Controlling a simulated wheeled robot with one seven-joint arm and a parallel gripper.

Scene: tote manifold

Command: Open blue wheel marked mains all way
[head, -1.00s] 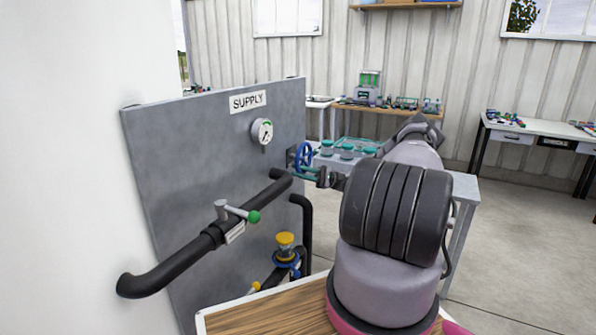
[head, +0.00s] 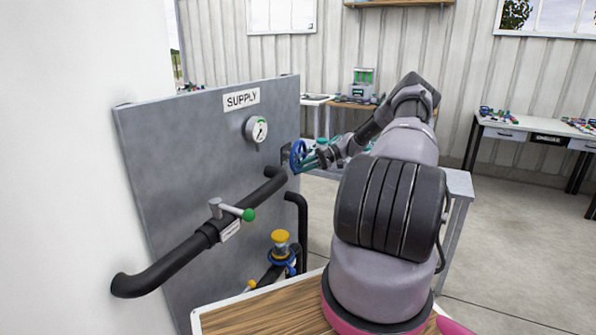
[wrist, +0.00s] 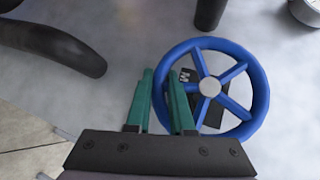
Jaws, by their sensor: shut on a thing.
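The blue wheel (wrist: 259,88) has several spokes and a grey hub. It stands on the grey panel, at the panel's right side in the head view (head: 298,156). A dark label with white letters sits behind its spokes, mostly hidden. My gripper (wrist: 162,78) has green fingers at the wheel's left side in the wrist view. The fingers are shut on the wheel's rim, one on each side of it. In the head view my gripper (head: 312,160) reaches the wheel from the right.
The panel (head: 180,150) carries a SUPPLY sign (head: 241,99), a gauge (head: 256,129), a black pipe (head: 165,268) with a green-tipped lever (head: 247,214), and a yellow-topped valve (head: 280,237) below. A wooden-topped surface (head: 260,310) lies in front. Benches stand at the back.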

